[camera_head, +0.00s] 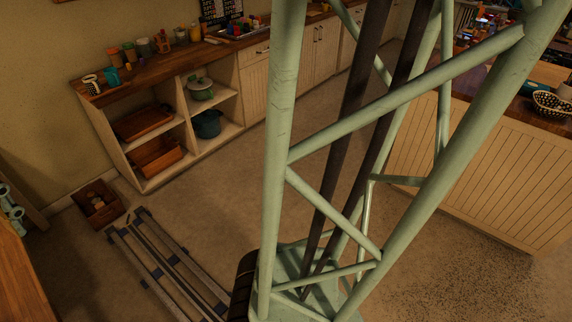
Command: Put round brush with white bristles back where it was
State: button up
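I cannot make out the round brush with white bristles in this view. My gripper is not in view either, so I cannot tell what it holds. The wooden counter (150,69) along the back wall carries a patterned mug (91,84), a teal cup (111,77) and several jars and small items too small to identify. The island (478,165) at the right carries a dark and white patterned bowl (552,104) and several small coloured things. My green lattice column hides part of the middle.
Open shelves under the counter hold wooden trays (156,155), a green lidded pot (200,89) and a dark teal pot (207,124). A wooden crate (98,204) stands on the floor beside metal rails (160,262). The floor (250,170) between counter and island looks clear.

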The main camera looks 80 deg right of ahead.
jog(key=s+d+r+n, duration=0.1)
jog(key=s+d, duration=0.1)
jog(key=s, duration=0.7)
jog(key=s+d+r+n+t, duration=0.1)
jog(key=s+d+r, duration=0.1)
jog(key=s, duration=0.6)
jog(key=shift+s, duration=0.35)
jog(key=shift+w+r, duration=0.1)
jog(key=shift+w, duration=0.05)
